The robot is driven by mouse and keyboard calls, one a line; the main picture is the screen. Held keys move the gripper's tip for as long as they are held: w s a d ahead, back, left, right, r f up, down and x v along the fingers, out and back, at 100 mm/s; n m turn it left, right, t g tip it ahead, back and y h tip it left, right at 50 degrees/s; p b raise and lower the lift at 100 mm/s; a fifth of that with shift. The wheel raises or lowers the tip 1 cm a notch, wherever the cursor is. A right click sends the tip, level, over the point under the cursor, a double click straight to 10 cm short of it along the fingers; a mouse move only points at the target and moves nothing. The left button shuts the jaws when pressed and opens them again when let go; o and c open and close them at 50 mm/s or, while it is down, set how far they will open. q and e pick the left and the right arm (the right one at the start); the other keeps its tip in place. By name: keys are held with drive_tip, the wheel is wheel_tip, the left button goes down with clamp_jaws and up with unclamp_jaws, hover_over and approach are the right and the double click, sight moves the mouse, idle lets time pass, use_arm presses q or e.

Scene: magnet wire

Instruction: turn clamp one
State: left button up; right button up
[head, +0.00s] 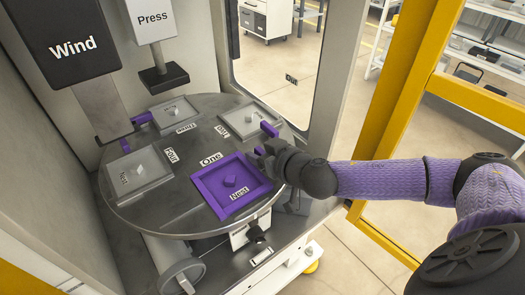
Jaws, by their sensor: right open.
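The purple square nest (205,191) sits at the front of the round turntable, beside the label One (210,159). A small purple block (230,181) stands at its middle. My right gripper (262,158) is open at the nest's right rear corner. A bit of purple, likely clamp one (259,150), shows at its fingertips. The dark fingers hide most of it, so I cannot tell whether they touch it. Another purple clamp (269,129) stands just behind the gripper. My left gripper is out of view.
Grey nests (147,185) with purple clamps stand elsewhere on the turntable (180,217). The Wind head (72,48) and Press head (152,20) hang at the left and back. The yellow door frame (400,85) stands behind my right arm.

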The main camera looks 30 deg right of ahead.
clamp_jaws()
